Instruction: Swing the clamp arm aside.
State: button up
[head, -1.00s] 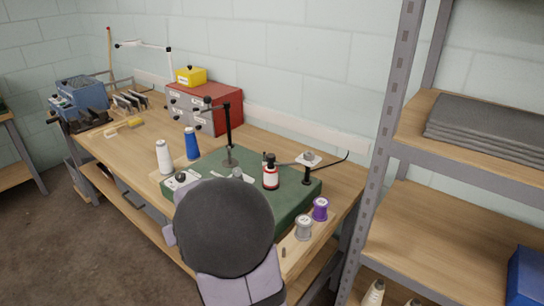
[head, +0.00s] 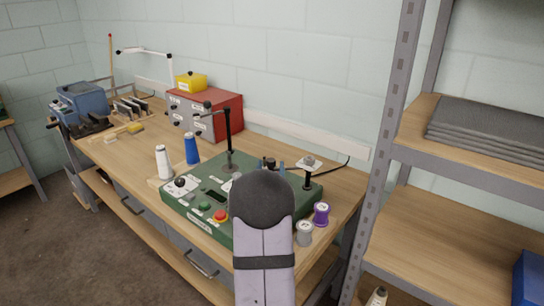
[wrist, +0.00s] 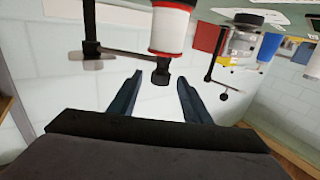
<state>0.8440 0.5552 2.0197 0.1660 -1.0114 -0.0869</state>
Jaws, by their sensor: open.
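The clamp arm (wrist: 125,53) is a thin dark bar in the wrist view, which looks upside down. It runs from a black post (wrist: 90,22) to a black knob (wrist: 160,74) at the end of a red-and-white spool (wrist: 172,28). My gripper (wrist: 158,88) is open, with its two dark blue fingers spread on either side of the knob. Whether either finger touches the knob I cannot tell. In the head view the black post (head: 308,178) stands at the right of the green base (head: 240,240); my arm hides the spool and most of the gripper.
On the green base are a red button (head: 221,216) and a tall black post (head: 229,135). A purple spool (head: 321,214) and a grey spool (head: 304,232) stand at its right. A metal shelf (head: 385,150) rises at the right.

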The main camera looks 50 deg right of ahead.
jog(key=p+x, duration=0.2)
jog(key=x, duration=0.5)
jog(key=shift+p, duration=0.35)
jog(key=shift+w+d, duration=0.1)
jog(key=shift+w, duration=0.05)
jog(key=shift+c, duration=0.6)
grip_shut()
